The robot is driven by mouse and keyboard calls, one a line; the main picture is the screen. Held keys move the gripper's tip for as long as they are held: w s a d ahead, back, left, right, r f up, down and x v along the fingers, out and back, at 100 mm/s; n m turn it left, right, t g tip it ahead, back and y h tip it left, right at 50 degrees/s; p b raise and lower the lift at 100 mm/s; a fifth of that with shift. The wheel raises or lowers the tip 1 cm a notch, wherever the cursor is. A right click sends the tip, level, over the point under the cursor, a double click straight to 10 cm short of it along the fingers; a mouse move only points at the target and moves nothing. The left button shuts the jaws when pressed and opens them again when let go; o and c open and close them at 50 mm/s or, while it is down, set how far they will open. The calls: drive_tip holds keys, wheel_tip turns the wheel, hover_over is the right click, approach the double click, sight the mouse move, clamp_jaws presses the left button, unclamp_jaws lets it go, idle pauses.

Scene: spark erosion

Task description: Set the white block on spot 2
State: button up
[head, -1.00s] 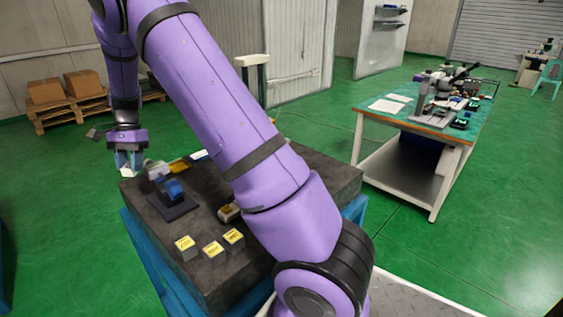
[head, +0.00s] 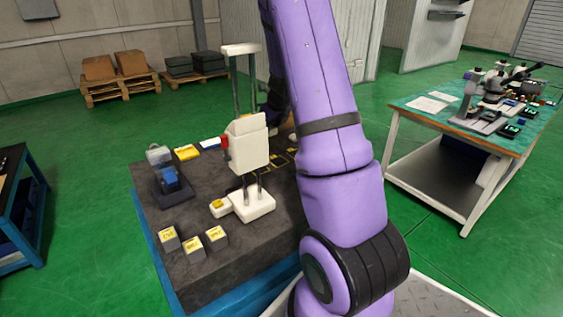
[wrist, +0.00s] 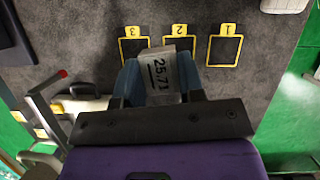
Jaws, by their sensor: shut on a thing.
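Spot 2 (wrist: 179,30) is a yellow-edged mark with a numbered tag. The block overlaps part of spot 2 in this view, and I cannot tell the height between them. Spot 3 (wrist: 134,42) lies to its left and spot 1 (wrist: 225,47) to its right; both look empty. In the head view my gripper and the block are hidden behind the white machine and my arm.
A white machine (head: 248,145) stands on the dark bench (head: 235,260) close to the marked spots. Several small yellow-topped blocks (head: 192,247) are at the front. Another table (head: 440,110) is at the right.

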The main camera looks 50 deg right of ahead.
drive_tip(key=s+d+f+m, duration=0.1)
drive_tip(key=s+d, duration=0.1)
hover_over(277, 160)
drive_tip(key=s, duration=0.2)
drive_tip(key=shift+h, duration=0.3)
drive_tip(key=f, duration=0.5)
drive_tip(key=shift+w+f, duration=0.15)
drive_tip(key=shift+w, duration=0.1)
drive_tip(key=shift+a+f, duration=0.15)
drive_tip(key=shift+f, duration=2.35)
drive_tip(key=shift+f, duration=0.1)
drive_tip(key=o, duration=1)
drive_tip(key=shift+w, duration=0.1)
drive_tip(key=v, duration=1.2)
